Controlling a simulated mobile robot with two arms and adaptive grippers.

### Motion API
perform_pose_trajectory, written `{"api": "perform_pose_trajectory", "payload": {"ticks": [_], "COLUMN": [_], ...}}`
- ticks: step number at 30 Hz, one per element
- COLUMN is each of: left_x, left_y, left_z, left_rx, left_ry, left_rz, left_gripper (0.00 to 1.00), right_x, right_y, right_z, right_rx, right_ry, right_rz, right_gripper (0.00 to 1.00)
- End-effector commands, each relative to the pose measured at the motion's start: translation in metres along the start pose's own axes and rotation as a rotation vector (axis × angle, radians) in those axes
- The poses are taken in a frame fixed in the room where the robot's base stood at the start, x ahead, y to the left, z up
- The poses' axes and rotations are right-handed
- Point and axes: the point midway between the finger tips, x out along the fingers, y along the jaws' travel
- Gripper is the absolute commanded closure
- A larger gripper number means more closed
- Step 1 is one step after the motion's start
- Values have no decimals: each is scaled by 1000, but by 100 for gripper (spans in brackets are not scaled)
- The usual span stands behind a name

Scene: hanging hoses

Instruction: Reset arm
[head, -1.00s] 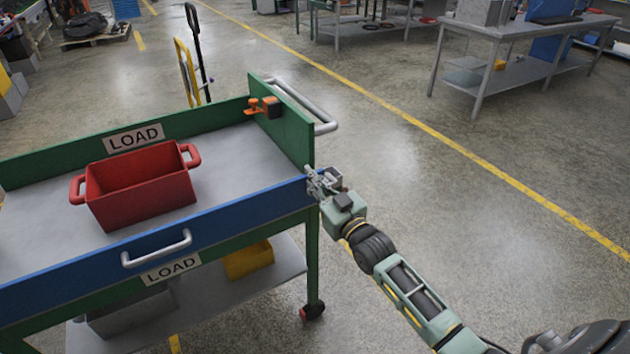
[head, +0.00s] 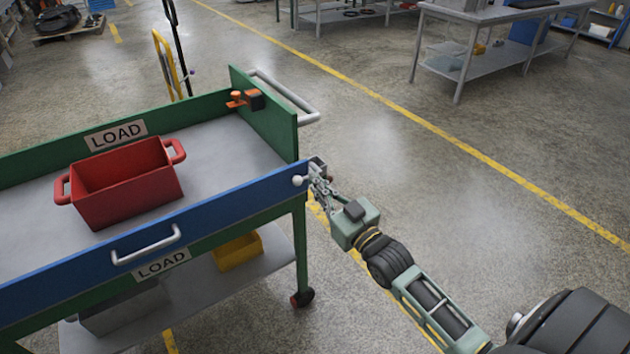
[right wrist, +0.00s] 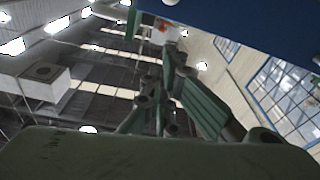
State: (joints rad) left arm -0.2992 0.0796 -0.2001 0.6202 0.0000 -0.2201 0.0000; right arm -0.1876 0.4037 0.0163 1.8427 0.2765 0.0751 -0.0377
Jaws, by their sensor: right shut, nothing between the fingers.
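My right gripper (head: 322,182) is shut and empty. It is just off the near right corner of the cart, by the end of the blue side panel (head: 215,205), next to a small round white knob (head: 298,181). I cannot tell whether it touches the corner. In the right wrist view, its fingers (right wrist: 170,75) point up towards the roof, and the blue panel shows at the top right. My left gripper is not in view.
A red two-handled bin (head: 125,190) stands on the cart's top. An orange and black tool (head: 245,98) sits at its right end panel. A yellow bin (head: 237,252) is on the lower shelf. Open floor (head: 430,200) lies to the right; a grey workbench (head: 490,20) stands further back.

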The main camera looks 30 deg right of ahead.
Motion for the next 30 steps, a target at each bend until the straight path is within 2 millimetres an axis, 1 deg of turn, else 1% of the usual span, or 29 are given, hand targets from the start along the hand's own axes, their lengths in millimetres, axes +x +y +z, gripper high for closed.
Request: {"api": "perform_pose_trajectory", "payload": {"ticks": [14, 16, 17, 20, 21, 23, 24, 26, 27, 29, 30], "left_x": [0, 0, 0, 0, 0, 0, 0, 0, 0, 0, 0], "left_y": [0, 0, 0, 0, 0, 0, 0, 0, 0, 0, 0], "left_z": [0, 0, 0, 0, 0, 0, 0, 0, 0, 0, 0], "left_rx": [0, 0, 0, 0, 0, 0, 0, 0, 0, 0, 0], "left_ry": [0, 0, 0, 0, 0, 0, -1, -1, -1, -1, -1], "left_rz": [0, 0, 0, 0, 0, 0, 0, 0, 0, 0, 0], "left_gripper": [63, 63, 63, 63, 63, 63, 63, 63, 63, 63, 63], "right_x": [0, -1, -2, -11, -18, -31, -42, -62, -77, -102, -120], "right_y": [0, -1, -1, -4, -7, -13, -18, -26, -32, -42, -50], "right_z": [2, 11, 19, 64, 88, 130, 159, 200, 227, 265, 288], "right_rx": [0, 3, 5, 12, 15, 23, 27, 33, 36, 41, 44], "right_ry": [-3, -22, -38, -128, -178, -264, -325, -415, -476, -566, -626], "right_rz": [0, 2, 3, 10, 13, 15, 15, 15, 13, 7, 3], "right_gripper": [100, 100, 100, 100, 100, 100, 100, 100, 100, 100, 100]}}
